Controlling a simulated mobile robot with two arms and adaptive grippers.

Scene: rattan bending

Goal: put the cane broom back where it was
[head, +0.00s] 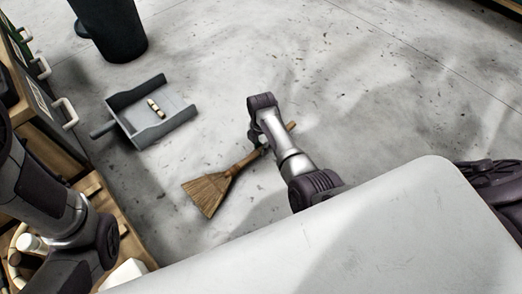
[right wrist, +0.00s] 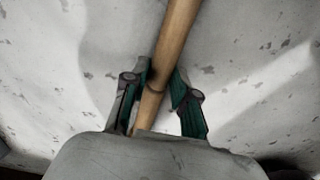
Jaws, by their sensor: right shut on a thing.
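The cane broom (head: 212,190) has a tan, fanned brush and a wooden handle. In the head view its brush points to the lower left and its handle runs up to the right, partly hidden behind my right arm. In the right wrist view the broom handle (right wrist: 174,40) passes between the two green-padded fingers of my right gripper (right wrist: 160,90), which is shut on it. I cannot tell whether the brush touches the floor. My left arm shows at the left edge of the head view, but its gripper does not show.
A grey dustpan (head: 180,120) lies on the concrete floor with a small pale piece (head: 155,107) in it. A dark bin (head: 112,30) stands behind. A wooden bench or cabinet with handles (head: 64,112) lines the left. Floor to the right and back is clear.

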